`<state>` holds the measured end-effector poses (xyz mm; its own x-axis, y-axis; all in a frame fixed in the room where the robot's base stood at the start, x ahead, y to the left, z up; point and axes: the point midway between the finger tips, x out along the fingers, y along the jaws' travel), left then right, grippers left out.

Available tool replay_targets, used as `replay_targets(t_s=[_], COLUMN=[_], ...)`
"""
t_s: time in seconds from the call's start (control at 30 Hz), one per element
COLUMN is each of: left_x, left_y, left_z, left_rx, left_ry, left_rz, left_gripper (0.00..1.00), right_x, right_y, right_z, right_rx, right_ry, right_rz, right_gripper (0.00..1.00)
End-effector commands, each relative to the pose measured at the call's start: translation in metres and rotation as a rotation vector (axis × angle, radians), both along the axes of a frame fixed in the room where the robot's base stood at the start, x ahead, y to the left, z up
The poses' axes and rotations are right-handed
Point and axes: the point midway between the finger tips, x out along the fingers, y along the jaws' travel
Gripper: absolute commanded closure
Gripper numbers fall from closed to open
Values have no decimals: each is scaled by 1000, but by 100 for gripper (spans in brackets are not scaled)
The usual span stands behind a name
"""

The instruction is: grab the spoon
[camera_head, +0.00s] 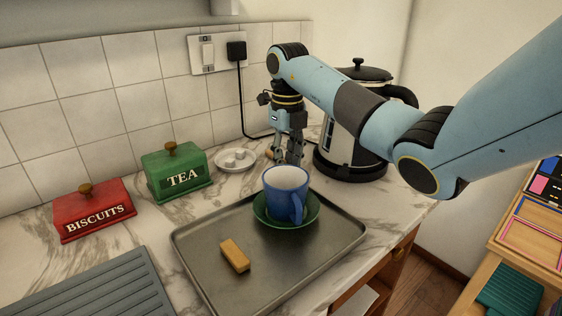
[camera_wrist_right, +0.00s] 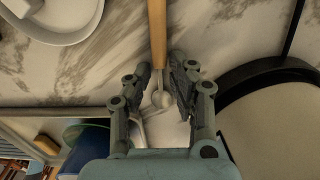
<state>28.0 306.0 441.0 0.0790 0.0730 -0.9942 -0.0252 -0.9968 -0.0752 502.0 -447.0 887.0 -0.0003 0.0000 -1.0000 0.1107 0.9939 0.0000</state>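The spoon (camera_wrist_right: 157,32) has a wooden handle and a pale metal end, and lies by the wall side of the counter. In the head view only a bit of its handle (camera_head: 268,154) shows beside my right gripper (camera_head: 289,160), which points straight down at the counter. In the right wrist view the fingers of this gripper (camera_wrist_right: 160,68) stand on either side of the spoon, apart, with narrow gaps; I see no firm grip. My left gripper is not in view.
A white dish of cubes (camera_head: 236,166) sits left of my gripper, a kettle (camera_head: 350,150) close on its right. In front, a grey tray (camera_head: 300,270) holds a blue cup (camera_head: 284,192) on a green saucer. TEA (camera_head: 176,175) and BISCUITS (camera_head: 93,212) boxes stand left.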

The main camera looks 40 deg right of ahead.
Motion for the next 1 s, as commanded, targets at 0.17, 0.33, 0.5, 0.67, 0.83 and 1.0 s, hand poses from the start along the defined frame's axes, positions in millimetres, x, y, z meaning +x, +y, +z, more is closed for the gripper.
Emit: replay_targets(t_s=[0.17, 0.33, 0.5, 0.67, 0.83, 1.0], left_x=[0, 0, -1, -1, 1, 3], left_y=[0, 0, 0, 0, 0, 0], left_z=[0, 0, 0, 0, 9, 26], left_rx=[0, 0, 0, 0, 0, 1], left_ry=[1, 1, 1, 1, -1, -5], left_rz=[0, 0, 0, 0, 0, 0], left_gripper=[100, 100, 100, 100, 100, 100], right_x=[0, 0, 1, 1, 1, 0], right_y=[0, 0, 0, -1, 0, 0], right_z=[0, 0, 8, 39, 80, 96], right_rx=[0, 0, 0, -3, 0, 1], right_ry=[0, 0, -2, -5, -4, 0], right_rz=[0, 0, 0, 1, 0, 0], right_gripper=[100, 100, 100, 100, 100, 100])
